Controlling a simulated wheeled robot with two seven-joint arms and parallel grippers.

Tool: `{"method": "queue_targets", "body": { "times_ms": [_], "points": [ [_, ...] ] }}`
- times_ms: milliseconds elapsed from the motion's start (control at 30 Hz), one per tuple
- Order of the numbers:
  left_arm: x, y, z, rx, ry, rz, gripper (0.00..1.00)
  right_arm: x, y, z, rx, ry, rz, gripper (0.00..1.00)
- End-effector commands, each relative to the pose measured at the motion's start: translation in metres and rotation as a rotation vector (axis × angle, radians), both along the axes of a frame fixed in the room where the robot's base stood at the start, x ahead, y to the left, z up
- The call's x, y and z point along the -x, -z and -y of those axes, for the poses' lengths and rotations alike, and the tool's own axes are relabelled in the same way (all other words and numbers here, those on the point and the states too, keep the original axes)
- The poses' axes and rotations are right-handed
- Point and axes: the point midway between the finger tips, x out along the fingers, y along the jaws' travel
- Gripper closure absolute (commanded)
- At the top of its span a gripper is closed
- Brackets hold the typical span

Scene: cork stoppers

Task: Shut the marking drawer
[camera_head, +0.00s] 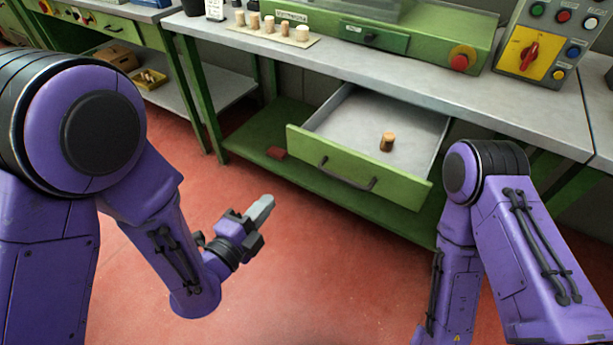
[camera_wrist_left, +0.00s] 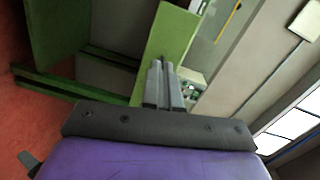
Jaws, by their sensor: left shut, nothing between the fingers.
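The marking drawer (camera_head: 345,182) is pulled out below the bench in the head view. It has a green front, a dark bar handle (camera_head: 348,176) and a pale grey inside. One cork stopper (camera_head: 387,142) stands upright inside it. My left gripper (camera_head: 263,207) is in front of and to the left of the drawer front, apart from it, with its fingers together and empty. In the left wrist view the closed fingers (camera_wrist_left: 164,85) point towards a green panel (camera_wrist_left: 170,40); I cannot tell for sure which part it is. My right gripper is out of the head view; only my right arm shows.
The grey bench top (camera_head: 440,90) holds a row of several corks (camera_head: 270,24), a green machine (camera_head: 430,42) and a control box (camera_head: 550,42) with a red switch. A green lower shelf (camera_head: 262,130) and bench legs stand left of the drawer. The red floor in front is clear.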

Motion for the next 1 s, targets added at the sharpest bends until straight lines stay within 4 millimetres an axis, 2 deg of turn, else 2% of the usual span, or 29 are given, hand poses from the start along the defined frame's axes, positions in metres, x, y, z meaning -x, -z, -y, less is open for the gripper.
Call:
{"method": "queue_targets", "body": {
  "times_ms": [33, 100, 267, 667, 700, 733, 1000],
  "points": [
    [0.001, -0.003, 0.007, -0.042, 0.032, 0.066, 1.0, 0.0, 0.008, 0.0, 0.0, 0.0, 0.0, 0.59],
    [0.001, -0.01, 0.013, -0.08, 0.056, 0.125, 1.0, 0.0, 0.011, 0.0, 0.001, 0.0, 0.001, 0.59],
    [-0.006, -0.008, 0.018, -0.097, 0.061, 0.155, 1.0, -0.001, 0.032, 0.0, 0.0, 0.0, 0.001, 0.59],
    [-0.04, -0.004, 0.042, -0.091, 0.06, 0.151, 1.0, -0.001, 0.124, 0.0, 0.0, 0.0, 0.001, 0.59],
    [-0.047, -0.013, 0.047, -0.093, 0.061, 0.144, 1.0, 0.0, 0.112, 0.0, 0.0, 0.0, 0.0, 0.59],
    [-0.053, -0.015, 0.051, -0.093, 0.061, 0.141, 1.0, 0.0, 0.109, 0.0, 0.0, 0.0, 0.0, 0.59],
    [-0.098, -0.015, 0.081, -0.092, 0.061, 0.141, 1.0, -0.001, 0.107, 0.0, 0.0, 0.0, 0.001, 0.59]
  ]
}}
